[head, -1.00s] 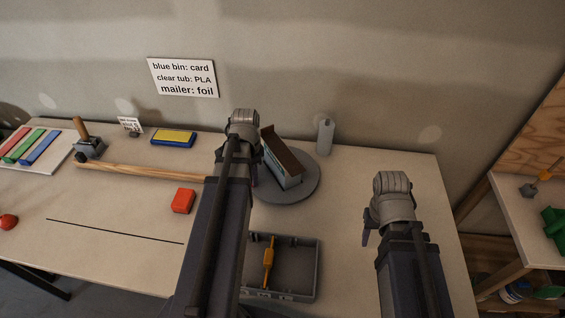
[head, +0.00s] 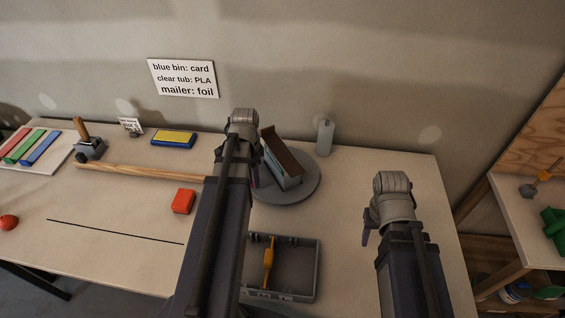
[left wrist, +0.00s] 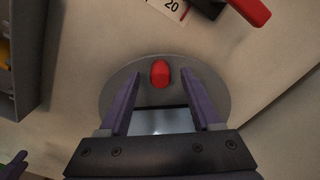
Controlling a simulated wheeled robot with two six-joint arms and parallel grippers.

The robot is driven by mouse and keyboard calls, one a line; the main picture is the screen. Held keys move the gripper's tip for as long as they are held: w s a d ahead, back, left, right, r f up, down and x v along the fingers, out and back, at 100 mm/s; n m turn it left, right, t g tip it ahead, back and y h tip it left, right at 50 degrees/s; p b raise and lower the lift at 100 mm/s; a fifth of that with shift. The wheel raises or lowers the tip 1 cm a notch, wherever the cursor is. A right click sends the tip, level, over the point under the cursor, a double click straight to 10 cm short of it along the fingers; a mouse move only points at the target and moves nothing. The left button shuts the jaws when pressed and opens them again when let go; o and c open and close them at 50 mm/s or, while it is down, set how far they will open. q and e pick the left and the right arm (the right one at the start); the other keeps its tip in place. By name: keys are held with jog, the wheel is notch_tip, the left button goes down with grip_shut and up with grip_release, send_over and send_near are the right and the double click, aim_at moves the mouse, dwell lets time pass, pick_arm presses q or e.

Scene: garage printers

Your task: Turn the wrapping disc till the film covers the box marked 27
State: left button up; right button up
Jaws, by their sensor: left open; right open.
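The grey wrapping disc (head: 306,190) lies on the bench behind my left arm. An upright box (head: 285,163) with a brown top and a paler side stands on it; no number is readable. In the left wrist view the disc (left wrist: 113,97) carries a red knob (left wrist: 160,80), with a pale, shiny surface (left wrist: 165,120) below it. My left gripper (left wrist: 160,72) is open, its purple fingers on either side of the knob; I cannot tell whether they touch it. My right gripper (head: 368,238) is open and empty over the bench's right part. Film is not clearly visible.
A grey open tray (head: 312,265) with an orange tool lies in front of the disc. A grey bottle (head: 326,138) stands behind it. A red block (head: 183,201) and a wooden handle (head: 140,171) lie to the left. The bench right of the disc is clear.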

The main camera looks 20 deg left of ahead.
pick_arm(q)
notch_tip(320, 180, up, 10)
jog(key=p, duration=0.9)
jog(key=shift+f, duration=0.15)
jog(key=o, duration=0.6)
jog(key=shift+c, duration=0.2)
notch_tip(320, 180, up, 8)
jog(key=p, duration=0.8)
jog(key=shift+f, duration=0.15)
